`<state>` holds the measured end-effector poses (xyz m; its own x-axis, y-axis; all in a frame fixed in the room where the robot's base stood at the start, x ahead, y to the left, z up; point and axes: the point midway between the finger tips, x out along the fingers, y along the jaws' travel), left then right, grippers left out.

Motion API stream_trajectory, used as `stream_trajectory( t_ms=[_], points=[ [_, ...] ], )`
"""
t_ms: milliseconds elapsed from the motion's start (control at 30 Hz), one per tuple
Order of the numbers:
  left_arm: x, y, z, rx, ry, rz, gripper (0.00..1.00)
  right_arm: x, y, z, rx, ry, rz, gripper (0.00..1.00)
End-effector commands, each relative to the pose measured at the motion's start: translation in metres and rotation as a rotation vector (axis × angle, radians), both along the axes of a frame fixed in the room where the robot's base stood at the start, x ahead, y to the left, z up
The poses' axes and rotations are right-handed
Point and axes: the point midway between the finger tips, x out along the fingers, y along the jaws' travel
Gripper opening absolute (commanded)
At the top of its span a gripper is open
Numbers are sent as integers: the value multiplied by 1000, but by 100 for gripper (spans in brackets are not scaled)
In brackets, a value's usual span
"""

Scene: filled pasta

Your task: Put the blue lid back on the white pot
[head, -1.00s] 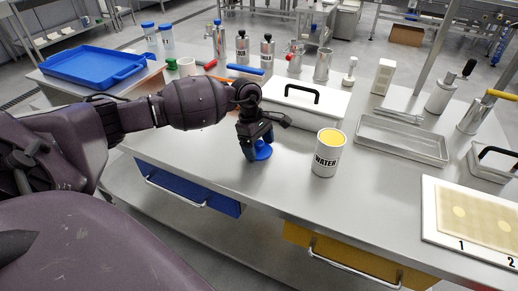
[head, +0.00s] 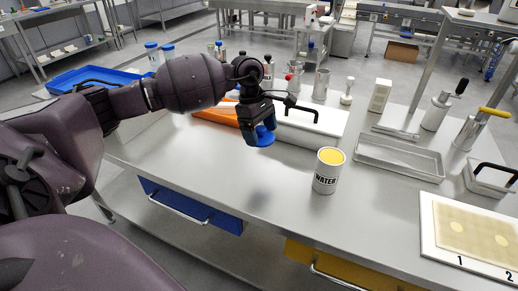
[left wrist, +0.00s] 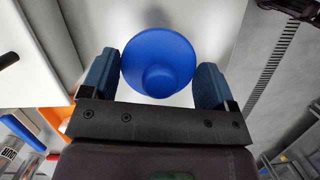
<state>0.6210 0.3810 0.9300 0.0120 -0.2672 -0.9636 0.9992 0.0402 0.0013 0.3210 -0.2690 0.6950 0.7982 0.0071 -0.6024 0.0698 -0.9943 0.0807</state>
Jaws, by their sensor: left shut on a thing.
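The pot does not show clearly in that view. My right gripper is not in view.
A white box with a black handle (head: 318,118) stands behind the lid. A shallow metal tray (head: 398,172) is right of the pot, and a white board marked 1 and 2 (head: 447,258) lies at the front right. The table in front of the lid is clear.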

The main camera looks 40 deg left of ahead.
Motion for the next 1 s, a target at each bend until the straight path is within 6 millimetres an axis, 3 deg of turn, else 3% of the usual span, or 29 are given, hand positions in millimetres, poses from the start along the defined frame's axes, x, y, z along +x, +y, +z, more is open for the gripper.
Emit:
stream_trajectory(
  t_ms=[33, 200, 400, 1000],
  points=[
    [1, 0, 16, 2, -6, -2, 58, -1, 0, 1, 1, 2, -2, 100],
    [0, 0, 50, 1, -3, -1, 58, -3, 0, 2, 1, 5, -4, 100],
    [0, 0, 72, 0, 0, -1, 58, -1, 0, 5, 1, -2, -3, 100],
    [0, 0, 79, 0, 1, 0, 58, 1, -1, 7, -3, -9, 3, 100]
  ],
)
